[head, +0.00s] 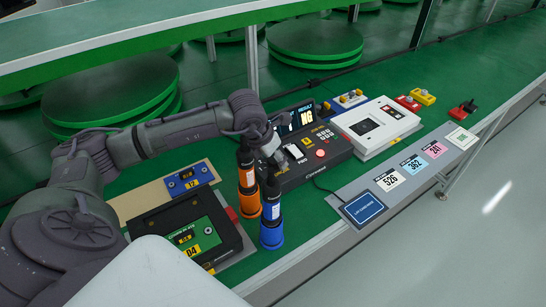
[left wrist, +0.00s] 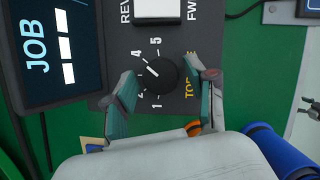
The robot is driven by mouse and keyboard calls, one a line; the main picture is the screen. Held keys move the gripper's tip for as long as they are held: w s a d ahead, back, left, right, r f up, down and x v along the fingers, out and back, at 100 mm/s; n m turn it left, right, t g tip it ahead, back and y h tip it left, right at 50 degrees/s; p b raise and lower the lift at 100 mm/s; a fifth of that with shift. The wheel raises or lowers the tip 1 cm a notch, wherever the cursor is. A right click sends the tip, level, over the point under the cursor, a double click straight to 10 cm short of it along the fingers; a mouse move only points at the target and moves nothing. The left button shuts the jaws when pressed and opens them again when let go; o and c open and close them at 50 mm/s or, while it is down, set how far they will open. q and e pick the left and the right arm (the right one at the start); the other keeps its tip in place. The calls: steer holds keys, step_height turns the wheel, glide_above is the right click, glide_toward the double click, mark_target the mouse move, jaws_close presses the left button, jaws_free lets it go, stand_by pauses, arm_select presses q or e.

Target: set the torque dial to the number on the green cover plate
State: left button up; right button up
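The black round torque dial (left wrist: 165,78) sits on the dark panel of the control console (head: 322,158), with white numbers around part of it. Its white pointer mark leans up and left in the left wrist view, roughly toward the 4. My left gripper (head: 275,150) is over the console; in the left wrist view its open fingers (left wrist: 165,92) stand on both sides of the dial, with gaps. The green cover plate (head: 198,240) lies in a black tray at the near left, with a yellow label that seems to read 04. A grey part at the wrist view's right edge may be my right gripper.
An orange driver (head: 248,203) and a blue driver (head: 271,235) stand near the console's left side. A blue plate (head: 188,181) marked 12 lies behind the black tray. A white box (head: 375,127) and number cards (head: 390,180) are to the right.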

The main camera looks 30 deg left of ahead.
mark_target(273, 160)
arm_select(q)
steer(key=shift+r, duration=0.1)
step_height(273, 160, up, 10)
stand_by(0.6)
stand_by(0.4)
